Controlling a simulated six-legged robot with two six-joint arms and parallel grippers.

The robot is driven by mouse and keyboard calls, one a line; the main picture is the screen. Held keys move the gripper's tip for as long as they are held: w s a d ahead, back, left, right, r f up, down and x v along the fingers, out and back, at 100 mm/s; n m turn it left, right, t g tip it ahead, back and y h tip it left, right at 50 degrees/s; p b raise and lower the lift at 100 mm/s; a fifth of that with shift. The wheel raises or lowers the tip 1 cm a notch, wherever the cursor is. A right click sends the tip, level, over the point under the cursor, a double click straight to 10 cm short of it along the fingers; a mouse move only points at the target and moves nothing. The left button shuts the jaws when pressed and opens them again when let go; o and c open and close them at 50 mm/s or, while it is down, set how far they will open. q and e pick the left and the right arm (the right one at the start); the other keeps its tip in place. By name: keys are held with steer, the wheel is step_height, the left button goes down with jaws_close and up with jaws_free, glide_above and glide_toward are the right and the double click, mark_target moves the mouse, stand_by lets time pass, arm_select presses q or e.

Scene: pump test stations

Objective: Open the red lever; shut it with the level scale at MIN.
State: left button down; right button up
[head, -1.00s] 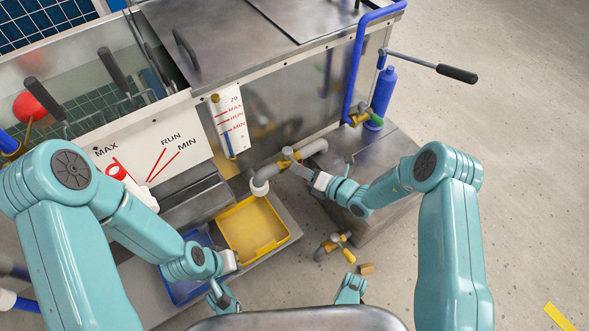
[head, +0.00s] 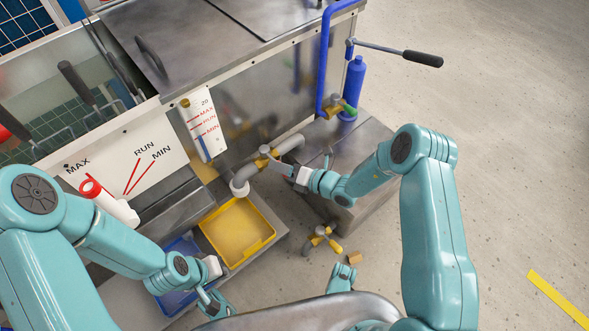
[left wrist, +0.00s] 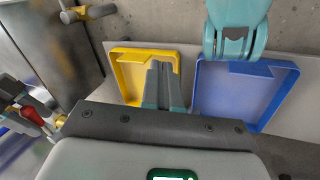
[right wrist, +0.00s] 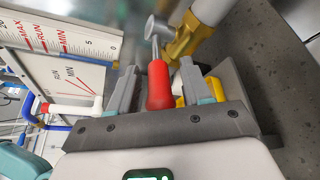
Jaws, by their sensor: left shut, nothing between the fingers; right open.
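The red lever (right wrist: 158,85) has a red grip on a metal stem and lies between the spread fingers of my right gripper (right wrist: 158,88), which is open. In the head view my right gripper (head: 290,170) is at the brass valve (head: 263,152) on the grey pipe; the lever grip is hidden there. The level scale (head: 203,125) has red MAX, RUN and MIN marks. Blue shows in the lower tube, near MIN, too small to read exactly. The scale also shows in the right wrist view (right wrist: 50,35). My left gripper (left wrist: 163,85) is shut and empty above the yellow tray (left wrist: 128,75).
The yellow tray (head: 262,245) stands below the grey pipe outlet, beside a blue tray (head: 165,297). A black-handled lever (head: 422,58) sticks out at upper right. Floor at right is clear.

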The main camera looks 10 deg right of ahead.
arm_select(q)
step_height(320, 180, up, 5)
steer(key=s+d+p, duration=0.1)
steer(key=s+p, duration=0.1)
steer(key=p, duration=0.3)
steer(key=shift+s+r+g, duration=0.2)
steer(key=shift+s+g, duration=0.1)
steer(key=shift+g, duration=0.1)
arm_select(e)
steer(key=v, duration=1.6)
steer(key=shift+a, duration=0.1)
